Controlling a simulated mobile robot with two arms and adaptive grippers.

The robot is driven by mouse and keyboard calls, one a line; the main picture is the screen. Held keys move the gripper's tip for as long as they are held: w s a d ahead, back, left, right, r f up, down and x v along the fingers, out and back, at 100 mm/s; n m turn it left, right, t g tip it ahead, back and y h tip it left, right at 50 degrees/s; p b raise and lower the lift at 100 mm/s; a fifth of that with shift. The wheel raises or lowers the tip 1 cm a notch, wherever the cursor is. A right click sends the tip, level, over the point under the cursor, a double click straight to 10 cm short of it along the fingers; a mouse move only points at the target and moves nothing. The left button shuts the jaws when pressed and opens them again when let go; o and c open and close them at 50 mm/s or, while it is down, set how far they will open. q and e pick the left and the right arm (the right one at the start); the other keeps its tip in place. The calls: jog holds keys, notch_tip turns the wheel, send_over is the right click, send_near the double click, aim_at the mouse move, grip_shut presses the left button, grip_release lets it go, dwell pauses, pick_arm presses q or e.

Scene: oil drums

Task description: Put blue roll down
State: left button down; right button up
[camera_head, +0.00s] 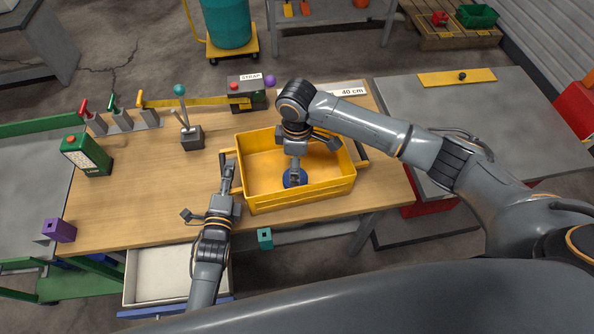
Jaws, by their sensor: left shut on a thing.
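The blue roll (288,182) is inside the yellow bin (330,190), low down near its front wall. My right gripper (295,172) reaches down into the bin from above, with its fingertips at the roll. The fingers partly cover the roll, and I cannot tell whether they are shut on it or whether the roll rests on the bin floor. The bin stands upright on the wooden tabletop (140,205).
A green box (86,155) stands at left. An open drawer (165,280) juts out in front. A grey table (450,100) adjoins at right. The left tabletop is clear.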

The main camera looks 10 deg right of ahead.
pick_arm(q)
jog(key=shift+f, duration=0.1)
pick_arm(e)
notch_tip(320, 180, up, 6)
jog(key=shift+f, duration=0.1)
pick_arm(q)
jog(key=c, duration=1.2)
grip_release()
jog(key=shift+s, duration=0.1)
jog(key=v, duration=1.2)
jog(key=shift+a, duration=0.1)
